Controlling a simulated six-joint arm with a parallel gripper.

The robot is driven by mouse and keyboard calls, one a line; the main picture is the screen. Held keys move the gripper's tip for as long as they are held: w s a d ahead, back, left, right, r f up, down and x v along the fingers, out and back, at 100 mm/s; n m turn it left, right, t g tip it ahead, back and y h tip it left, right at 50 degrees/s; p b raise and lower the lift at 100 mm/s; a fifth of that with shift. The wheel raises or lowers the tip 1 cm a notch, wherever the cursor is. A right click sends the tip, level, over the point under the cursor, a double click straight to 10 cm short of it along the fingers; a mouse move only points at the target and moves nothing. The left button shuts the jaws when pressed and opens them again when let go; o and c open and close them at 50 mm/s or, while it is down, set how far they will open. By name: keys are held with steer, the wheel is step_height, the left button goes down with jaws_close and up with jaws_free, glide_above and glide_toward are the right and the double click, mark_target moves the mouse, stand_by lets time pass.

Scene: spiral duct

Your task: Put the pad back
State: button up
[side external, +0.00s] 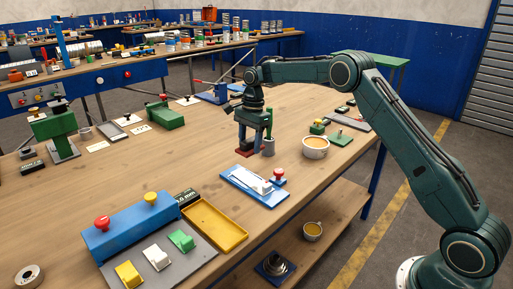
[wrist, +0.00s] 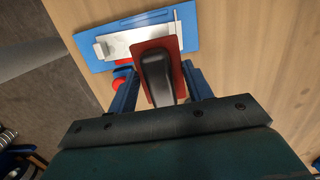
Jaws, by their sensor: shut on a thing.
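In the wrist view a pad with a red plate (wrist: 143,50) and a black handle (wrist: 156,76) sits between the two blue fingers of my gripper (wrist: 157,72), which is shut on it. In the side view my gripper (side external: 247,138) points down, with the pad's red plate (side external: 246,153) low beneath it. Whether the plate touches the table is hard to tell. A blue board (side external: 250,191) with a pale metal piece (side external: 261,186) on it lies in front of the gripper. The board also shows at the top of the wrist view (wrist: 97,62).
A red-knobbed stamp (side external: 278,175) stands beside the board. A yellow tray (side external: 214,226) and a blue box (side external: 128,227) are nearer the camera. Bare table lies left of the gripper.

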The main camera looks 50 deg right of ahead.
steer(key=s+d+r, duration=0.5)
steer(key=d, duration=0.3)
step_height(320, 180, up, 5)
glide_above(305, 172)
steer(key=f, duration=1.5)
steer(key=shift+d+f, duration=0.2)
steer(key=shift+d, duration=0.1)
steer(key=shift+f, duration=0.1)
steer(key=shift+f, duration=2.05)
steer(key=shift+f, duration=0.15)
steer(key=o, duration=0.9)
steer(key=shift+o, duration=0.2)
